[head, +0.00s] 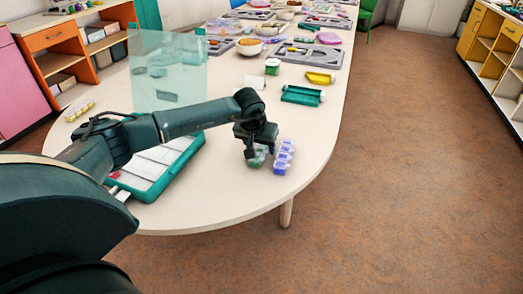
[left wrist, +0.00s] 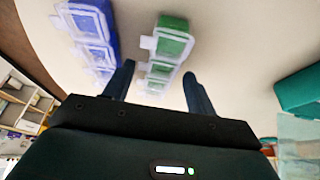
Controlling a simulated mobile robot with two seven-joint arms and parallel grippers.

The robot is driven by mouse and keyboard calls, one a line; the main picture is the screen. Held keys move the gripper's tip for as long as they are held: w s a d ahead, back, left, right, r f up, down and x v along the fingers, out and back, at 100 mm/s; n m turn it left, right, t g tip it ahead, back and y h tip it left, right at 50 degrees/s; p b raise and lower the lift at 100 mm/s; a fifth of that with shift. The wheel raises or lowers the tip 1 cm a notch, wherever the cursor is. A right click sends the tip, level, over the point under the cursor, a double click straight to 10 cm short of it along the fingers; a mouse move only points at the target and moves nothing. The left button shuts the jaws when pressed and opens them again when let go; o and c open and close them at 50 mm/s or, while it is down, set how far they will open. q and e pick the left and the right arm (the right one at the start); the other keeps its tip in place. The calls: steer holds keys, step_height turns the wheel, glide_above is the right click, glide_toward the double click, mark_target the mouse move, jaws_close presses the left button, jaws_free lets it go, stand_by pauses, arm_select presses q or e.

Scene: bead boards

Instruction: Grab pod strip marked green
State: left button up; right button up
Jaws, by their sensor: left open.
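The green pod strip (head: 257,159) lies on the table near its rounded front end, partly hidden by my left gripper (head: 255,152) in the head view. In the left wrist view the green strip (left wrist: 172,42) has clear boxy lids and runs between the two fingers of my left gripper (left wrist: 158,75). The fingers stand apart on either side of it, and I cannot tell whether they touch it. A purple-blue pod strip (head: 284,157) lies just right of the green one; it also shows in the left wrist view (left wrist: 93,35). My right gripper is not in view.
A teal-rimmed tray (head: 154,190) lies left of the gripper under my arm. A clear teal-tinted panel (head: 168,72) stands behind it. The table (head: 225,200) is bare in front.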

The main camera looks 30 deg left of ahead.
arm_select(q)
steer(key=shift+f, duration=0.2)
steer(key=shift+c, duration=0.6)
steer(key=c, duration=0.8)
steer(key=shift+r, duration=0.1)
